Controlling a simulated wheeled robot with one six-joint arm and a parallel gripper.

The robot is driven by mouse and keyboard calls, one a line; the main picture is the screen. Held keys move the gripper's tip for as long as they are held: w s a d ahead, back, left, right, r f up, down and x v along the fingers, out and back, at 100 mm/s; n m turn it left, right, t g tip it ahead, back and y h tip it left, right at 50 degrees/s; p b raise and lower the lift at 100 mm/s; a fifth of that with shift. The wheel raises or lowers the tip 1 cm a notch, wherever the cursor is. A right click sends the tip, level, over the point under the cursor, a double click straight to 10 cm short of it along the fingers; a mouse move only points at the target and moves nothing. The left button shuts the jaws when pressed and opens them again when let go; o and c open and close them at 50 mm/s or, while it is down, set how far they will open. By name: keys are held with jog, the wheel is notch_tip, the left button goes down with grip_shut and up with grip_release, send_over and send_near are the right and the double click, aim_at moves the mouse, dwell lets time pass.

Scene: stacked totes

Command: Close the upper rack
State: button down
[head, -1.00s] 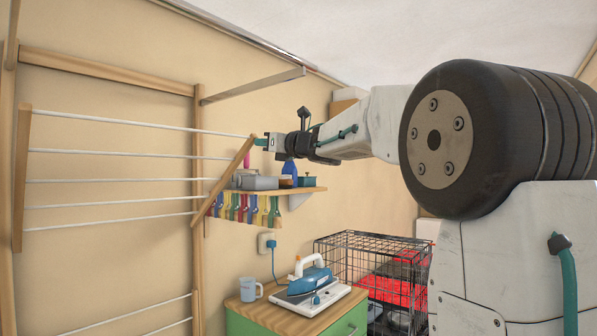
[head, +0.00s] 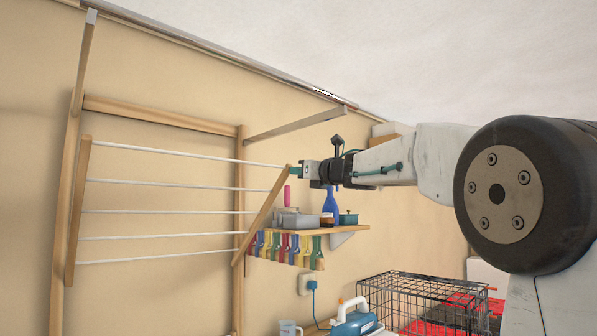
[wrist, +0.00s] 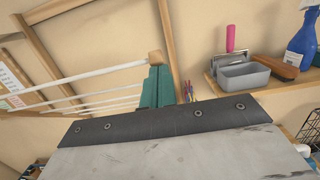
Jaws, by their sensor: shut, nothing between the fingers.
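The upper rack (head: 76,215) is a folding wall rack of wooden side arms and white rods. It leans out from its wooden wall frame (head: 160,113), with its top edge away from the wall. My gripper (head: 296,170) is shut and empty at the top end of the rack's right side arm (head: 263,213). In the wrist view, the green fingers of my gripper (wrist: 156,88) are together just below the wooden arm tip (wrist: 155,57). They look very close to it; I cannot tell whether they touch.
A wall shelf (head: 312,232) right of the rack holds a grey bin, a blue bottle and a pot, with colored pegs below. A metal bar (head: 295,123) juts out above the rack. A wire crate (head: 420,300) and an iron (head: 355,318) stand lower down.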

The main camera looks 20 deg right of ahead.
jog(key=s+d+r, duration=0.3)
jog(key=s, duration=0.7)
jog(key=shift+s+d, duration=0.2)
jog(key=shift+d, duration=0.05)
